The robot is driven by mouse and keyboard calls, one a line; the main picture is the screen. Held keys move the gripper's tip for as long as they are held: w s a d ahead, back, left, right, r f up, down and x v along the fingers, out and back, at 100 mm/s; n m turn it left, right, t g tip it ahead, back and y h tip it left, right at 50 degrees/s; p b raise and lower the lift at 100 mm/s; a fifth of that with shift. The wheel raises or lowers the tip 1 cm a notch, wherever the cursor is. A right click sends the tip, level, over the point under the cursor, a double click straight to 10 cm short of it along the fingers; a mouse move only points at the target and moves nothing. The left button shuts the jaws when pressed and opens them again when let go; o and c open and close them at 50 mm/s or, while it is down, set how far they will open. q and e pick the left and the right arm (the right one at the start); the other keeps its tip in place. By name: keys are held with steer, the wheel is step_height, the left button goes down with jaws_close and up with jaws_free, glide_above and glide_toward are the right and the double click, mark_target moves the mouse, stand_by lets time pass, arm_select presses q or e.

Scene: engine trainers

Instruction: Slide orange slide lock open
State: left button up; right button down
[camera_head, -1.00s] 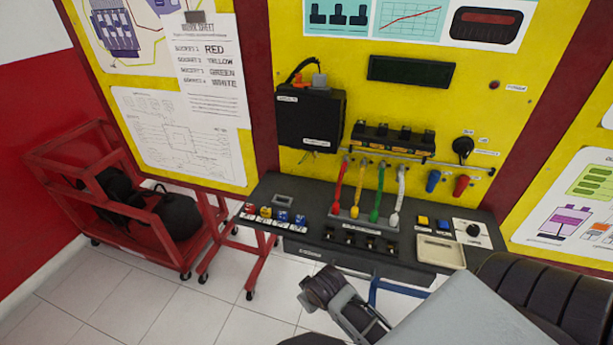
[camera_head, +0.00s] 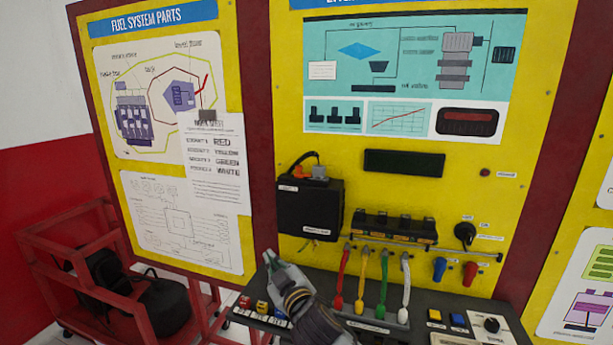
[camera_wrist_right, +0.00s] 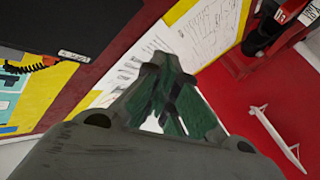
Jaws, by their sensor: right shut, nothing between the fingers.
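The orange slide lock (camera_head: 299,172) sits at the grey connector (camera_head: 317,173) on top of the black box (camera_head: 309,208), which is mounted on the yellow panel. A small orange part by a coiled cable also shows at the left of the right wrist view (camera_wrist_right: 49,62). My right gripper (camera_head: 271,259) is shut and empty, below and left of the black box. In the right wrist view its fingers (camera_wrist_right: 163,62) come together in front of the paper sheets. The gripper touches neither the box nor the lock. My left gripper is not in view.
Coloured plugs hang on red, yellow, green and white leads (camera_head: 362,283) to the right of my gripper. A black bench (camera_head: 415,325) with switches lies below. A red cart (camera_head: 95,236) with a black bag stands at left.

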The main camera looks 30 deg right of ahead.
steer(key=w+a+r+n+t+y, duration=0.1)
steer(key=a+r+n+t+y, duration=0.25)
steer(key=r, duration=0.45)
steer(key=a+r+n+t+y, duration=0.2)
steer(key=r+n+y, duration=0.2)
steer(key=r, duration=0.4)
steer(key=s+a+r+n+g+y, duration=0.35)
steer(key=a+n+g+y, duration=0.35)
steer(key=n, duration=0.6)
steer(key=s+a+r+n+g+y, duration=0.3)
steer(key=a+r+n+g+y, duration=0.35)
steer(key=n, duration=0.55)
steer(key=w+d+f+n+g+h, duration=0.1)
steer(key=w+d+f+h, duration=0.1)
steer(key=d+h, duration=0.5)
steer(key=w+d+f+n+h, duration=0.1)
steer(key=w+d+f+h, duration=0.3)
steer(key=d, duration=0.5)
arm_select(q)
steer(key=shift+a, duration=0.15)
arm_select(e)
steer(key=s+d+r+m+h, duration=0.1)
steer(key=d+r+m+h, duration=0.1)
steer(key=d, duration=0.6)
steer(key=s+d+r+m+h, duration=0.2)
steer(key=d+r+h, duration=0.3)
steer(key=d+h, duration=0.2)
steer(key=shift+s+d+m+t, duration=0.2)
steer(key=shift+d+m+t, duration=0.15)
steer(key=shift+d, duration=0.75)
